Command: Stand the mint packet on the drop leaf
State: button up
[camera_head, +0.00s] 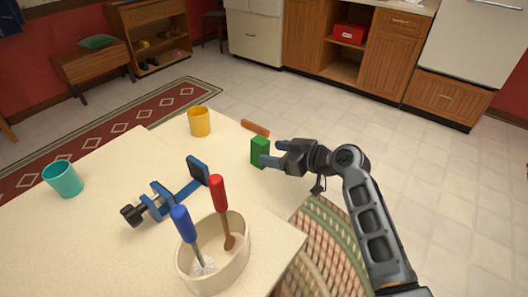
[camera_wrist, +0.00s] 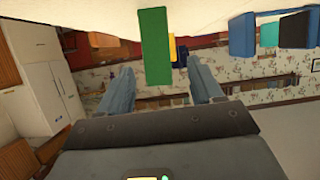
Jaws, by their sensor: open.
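The green box-shaped mint packet (camera_head: 259,150) stands upright on the cream tabletop, near its right edge. My gripper (camera_head: 271,153) is open and low at the packet's right side, its fingers pointing left towards it. In the wrist view, which looks upside down, the packet (camera_wrist: 154,45) hangs from the top between the two spread fingers (camera_wrist: 160,68). I cannot tell whether either finger touches it. The cream top's back right part (camera_head: 222,128) may be the drop leaf; its joint is not clear to me.
A yellow cup (camera_head: 199,122) and a brown bar (camera_head: 255,128) are near the back edge. A blue clamp-like tool (camera_head: 190,188), a teal cup (camera_head: 63,179) and a cream crock (camera_head: 216,270) holding a blue-handled brush and red-handled tool stand nearer. Bare tabletop lies left of the packet.

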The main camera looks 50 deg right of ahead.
aim_at(304, 239)
jog(key=v, duration=0.6)
jog(key=shift+m+g+h, duration=0.7)
jog(key=shift+m, duration=0.1)
jog(key=s+a+f, duration=0.1)
jog(key=s+a, duration=0.1)
jog(key=s+a+f, duration=0.2)
jog(key=a, duration=0.1)
jog(key=s+a+f, duration=0.2)
jog(key=shift+a, duration=0.35)
jog(key=shift+m+h, duration=0.3)
jog(key=shift+h, duration=0.3)
jog(key=s+a, duration=0.2)
jog(key=s, duration=0.1)
jog(key=s+a, duration=0.3)
jog(key=shift+f, duration=0.2)
jog(key=s+a+r+n+t+y, duration=0.1)
jog(key=s+a+r+t+y, duration=0.1)
jog(key=s+a+r, duration=0.8)
jog(key=s+r, duration=0.2)
jog(key=s, duration=0.2)
jog(key=shift+s+a+r+n+t, duration=0.2)
jog(key=shift+a+n+t, duration=0.05)
jog(key=shift+n+t, duration=0.15)
